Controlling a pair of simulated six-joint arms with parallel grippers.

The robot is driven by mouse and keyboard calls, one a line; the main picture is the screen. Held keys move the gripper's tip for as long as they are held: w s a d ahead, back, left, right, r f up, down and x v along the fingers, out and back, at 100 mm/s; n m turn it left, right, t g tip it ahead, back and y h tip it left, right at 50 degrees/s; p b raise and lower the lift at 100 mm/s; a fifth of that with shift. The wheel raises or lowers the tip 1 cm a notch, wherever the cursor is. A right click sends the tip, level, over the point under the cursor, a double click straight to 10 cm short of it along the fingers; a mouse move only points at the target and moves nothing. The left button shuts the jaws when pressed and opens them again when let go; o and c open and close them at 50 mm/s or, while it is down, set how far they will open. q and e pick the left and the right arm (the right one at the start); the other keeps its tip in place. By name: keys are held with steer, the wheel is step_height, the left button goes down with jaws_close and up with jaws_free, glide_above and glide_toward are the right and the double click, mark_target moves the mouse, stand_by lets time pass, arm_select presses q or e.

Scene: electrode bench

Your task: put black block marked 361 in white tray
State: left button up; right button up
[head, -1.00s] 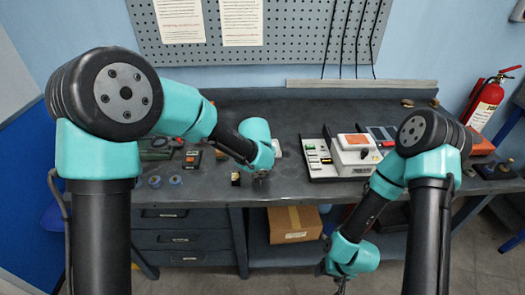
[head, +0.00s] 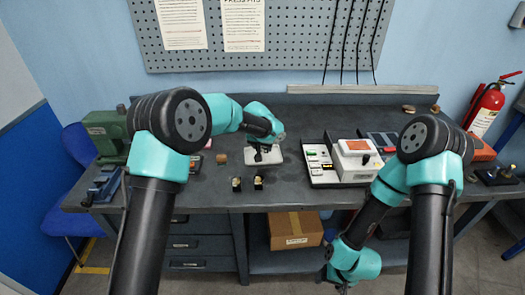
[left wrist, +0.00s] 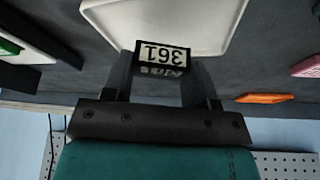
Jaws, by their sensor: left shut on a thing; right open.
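My left gripper (head: 262,156) is at the white tray (head: 276,160) on the bench. It is shut on the black block marked 361 (left wrist: 162,56), which sits between its fingertips in the left wrist view. The marking reads upside down there. The white tray (left wrist: 170,18) lies right behind the block in that view; I cannot tell whether the block touches it. In the head view the block is too small and dark to make out clearly. My right gripper (head: 343,288) hangs low in front of the bench, open, mostly cut off by the bottom edge.
Two small dark pieces with pale tops (head: 236,184) stand near the bench's front edge. A white device with an orange top (head: 357,150) and a rack of coloured pieces (head: 318,165) stand right of the tray. A green machine (head: 106,130) is at the far left.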

mark_target(262, 151)
arm_select(q)
steer(key=shift+w, duration=0.35)
steer(key=shift+w, duration=0.2)
steer(key=shift+w+f, duration=0.15)
steer(key=shift+f, duration=1.65)
steer(key=o, duration=1.2)
steer(key=shift+f, duration=0.15)
steer(key=shift+c, duration=0.2)
